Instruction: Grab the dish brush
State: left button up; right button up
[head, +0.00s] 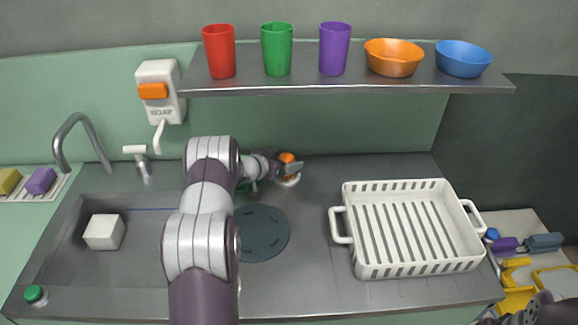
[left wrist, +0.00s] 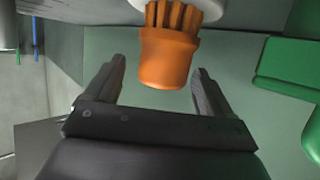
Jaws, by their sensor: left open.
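An orange and white item (left wrist: 168,60), which looks like the dish brush, is upside down in the left wrist view. Its ridged orange part reaches between the fingers of my left gripper (left wrist: 160,68), with gaps on both sides. The gripper is open and holds nothing. In the head view my left gripper (head: 291,168) is at the back of the counter, beside the orange part (head: 287,157) and a white rounded part (head: 289,181). My arm and gripper hide much of this item there. The fingers of my right gripper are not in view.
A green object (left wrist: 290,68) is close on the right in the wrist view. A white slatted rack (head: 375,272) stands right of the dark round plate (head: 265,235). The shelf (head: 350,88) with cups and bowls overhangs the back. A sink is left.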

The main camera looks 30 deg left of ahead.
aim_at(290, 158)
pick_arm(q)
jog(key=shift+x, duration=1.55)
jog(key=shift+s+a, duration=0.1)
jog(key=shift+a, duration=0.05)
jog(key=c, duration=1.1)
jog(key=shift+r, duration=0.15)
